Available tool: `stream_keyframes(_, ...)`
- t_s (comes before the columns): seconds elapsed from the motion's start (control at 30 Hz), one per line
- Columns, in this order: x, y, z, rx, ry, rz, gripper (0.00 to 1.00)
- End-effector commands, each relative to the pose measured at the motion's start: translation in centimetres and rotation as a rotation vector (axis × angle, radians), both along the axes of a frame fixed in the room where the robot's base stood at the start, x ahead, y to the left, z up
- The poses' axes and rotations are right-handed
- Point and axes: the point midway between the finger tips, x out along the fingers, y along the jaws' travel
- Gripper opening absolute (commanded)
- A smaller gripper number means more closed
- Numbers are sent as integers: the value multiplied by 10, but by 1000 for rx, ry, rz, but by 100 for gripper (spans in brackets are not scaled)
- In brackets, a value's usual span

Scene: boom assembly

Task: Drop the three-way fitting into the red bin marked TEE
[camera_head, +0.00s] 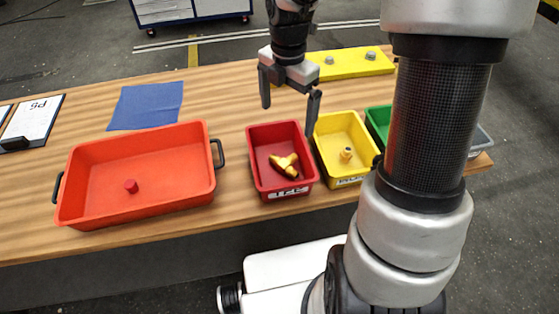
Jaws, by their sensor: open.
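A brass-coloured three-way fitting (285,166) lies on the floor of the small red bin (257,171). The bin has a white label on its front wall, too small to read for certain. My gripper (290,104) is open and empty, with its fingers pointing down. It appears above and behind the red bin, apart from the fitting. Nothing hides the fitting.
A yellow bin (325,156) with a small brass part stands right of the red bin. A green bin (377,118) is partly behind my arm. A large orange tray (100,205) holds a small red piece. A blue cloth (147,106) and clipboard (32,120) lie at left.

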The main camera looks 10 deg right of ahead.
Motion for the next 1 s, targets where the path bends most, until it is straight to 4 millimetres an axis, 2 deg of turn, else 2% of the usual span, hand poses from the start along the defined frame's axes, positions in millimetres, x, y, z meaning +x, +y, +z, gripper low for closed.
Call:
stream_keyframes(0.03,1,0,14,-1,-6,-2,100)
stream_keyframes(0.1,1,0,29,0,-5,-2,100)
stream_keyframes(0.33,0,0,62,1,-1,-1,100)
stream_keyframes(0.5,0,0,69,1,1,-1,100)
stream_keyframes(1.0,-4,1,74,-4,-9,-41,100)
